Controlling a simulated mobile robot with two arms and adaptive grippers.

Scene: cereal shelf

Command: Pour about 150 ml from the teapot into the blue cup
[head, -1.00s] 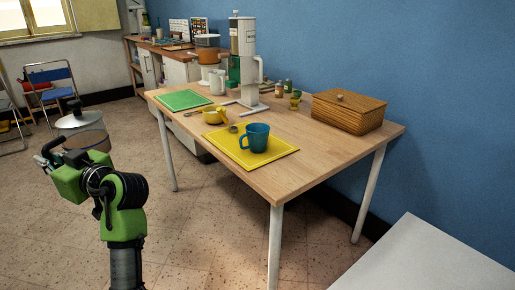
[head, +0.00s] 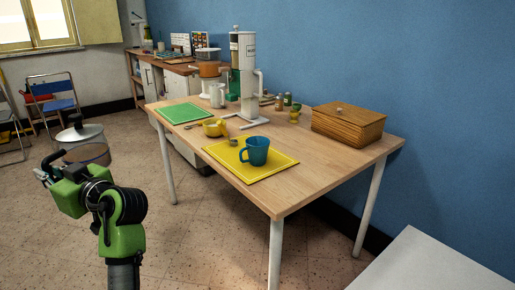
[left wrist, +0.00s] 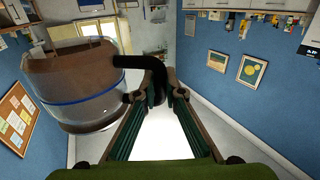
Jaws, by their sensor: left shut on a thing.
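The blue cup (head: 257,150) stands upright on a yellow mat (head: 222,155) near the front of the wooden table. The teapot (head: 82,138) has clear walls, a black knob on its lid and brown liquid inside. My left gripper (head: 46,172) is shut on its black handle, off the table's left side and well apart from the cup. In the left wrist view the teapot (left wrist: 75,85) is at the left, its handle (left wrist: 143,63) reaching between the fingertips (left wrist: 156,95). It looks about upright in the head view. Its spout is not clearly visible. My right gripper is not in view.
A yellow bowl (head: 213,129) and a small metal cup (head: 233,142) sit behind the blue cup. A tall white dispenser (head: 243,75), a green board (head: 185,112) and a wooden box (head: 348,124) are farther back. The table's front right is clear.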

